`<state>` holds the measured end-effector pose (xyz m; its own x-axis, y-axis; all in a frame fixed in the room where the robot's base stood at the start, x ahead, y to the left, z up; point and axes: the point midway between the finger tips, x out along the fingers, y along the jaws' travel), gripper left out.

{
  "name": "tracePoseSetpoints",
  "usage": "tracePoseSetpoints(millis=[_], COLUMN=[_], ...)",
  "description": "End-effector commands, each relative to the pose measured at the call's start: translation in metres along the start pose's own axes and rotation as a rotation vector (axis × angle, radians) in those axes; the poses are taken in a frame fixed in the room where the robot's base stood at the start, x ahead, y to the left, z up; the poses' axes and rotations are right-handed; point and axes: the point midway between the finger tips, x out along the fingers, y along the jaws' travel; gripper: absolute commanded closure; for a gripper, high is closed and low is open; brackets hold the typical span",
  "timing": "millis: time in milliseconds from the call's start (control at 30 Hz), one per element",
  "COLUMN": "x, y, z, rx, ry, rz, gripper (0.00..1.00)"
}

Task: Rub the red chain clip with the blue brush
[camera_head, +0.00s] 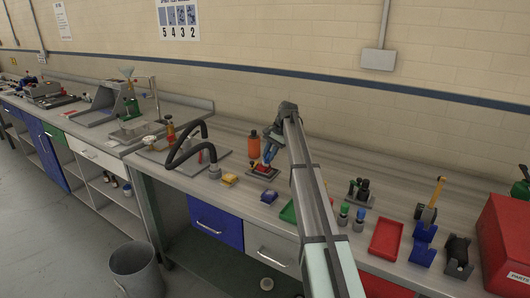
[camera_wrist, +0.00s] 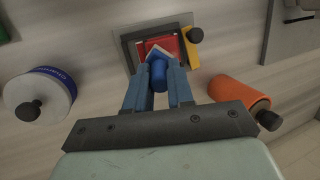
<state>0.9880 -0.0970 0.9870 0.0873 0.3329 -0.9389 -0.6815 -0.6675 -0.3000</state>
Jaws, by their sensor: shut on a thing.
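My gripper (camera_wrist: 157,82) is shut on the blue brush (camera_wrist: 158,74), which sits between its two fingers. The pale end of the brush points at the red chain clip (camera_wrist: 171,44) and overlaps it in the wrist view. I cannot tell whether the brush touches the clip. The clip lies in a dark square holder (camera_wrist: 128,46) with a yellow part (camera_wrist: 192,55) and a black knob at its right. In the head view my gripper (camera_head: 268,157) is low over the red clip (camera_head: 262,168), and the blue brush (camera_head: 267,152) shows only in part.
An orange bottle (camera_head: 253,146) stands just behind the holder; it is at the right in the wrist view (camera_wrist: 238,92). A white round container with a blue band (camera_wrist: 58,82) is at the left. A red tray (camera_head: 386,238) is further right.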

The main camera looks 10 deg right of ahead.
Motion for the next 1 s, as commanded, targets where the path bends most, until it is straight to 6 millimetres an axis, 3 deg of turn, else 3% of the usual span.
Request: tracePoseSetpoints(millis=[233, 900, 1000], x=[-0.003, 0.012, 0.008], y=[0.024, -0.041, -0.030], z=[0.001, -0.003, -0.004], rx=[0.002, 0.000, 0.002], ry=[-0.001, -0.001, 0.000], rz=[0.000, 0.001, 0.000], gripper=[1.00, 1.00, 1.00])
